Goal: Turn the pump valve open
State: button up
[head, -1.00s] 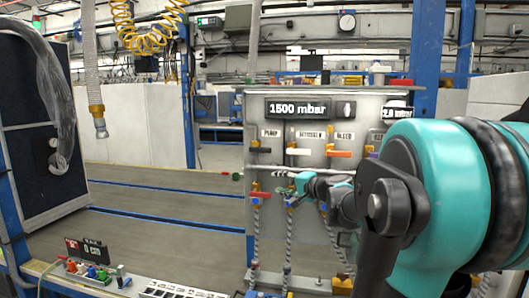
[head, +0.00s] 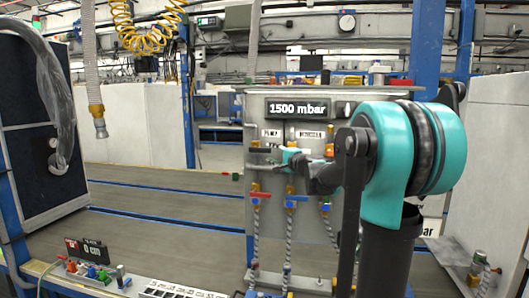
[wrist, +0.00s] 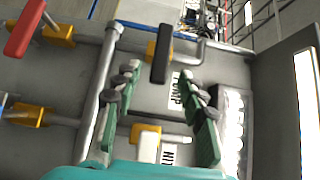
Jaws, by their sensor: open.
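The pump valve has a black handle (wrist: 161,55) on a yellow body (wrist: 151,50), beside the PUMP label (wrist: 176,90) in the wrist view. The label also shows in the head view (head: 271,133), with the valve's yellow body (head: 255,143) just below and left of it. The handle lies along the direction of the label's lettering. My gripper (wrist: 158,72) is open, with its green, grey-padded fingers on both sides of the handle's near end. I see no clear contact. In the head view my gripper (head: 276,159) partly hides this area.
A white-handled valve (wrist: 148,145) sits between the finger bases in the wrist view. A red handle (wrist: 24,28) and a pipe (wrist: 103,75) lie left of the fingers. The panel (head: 310,240) also carries a red valve (head: 260,195) and a blue valve (head: 296,198) below.

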aim_at(266, 151)
jog(key=x, duration=0.6)
grip_shut()
dwell(0.4)
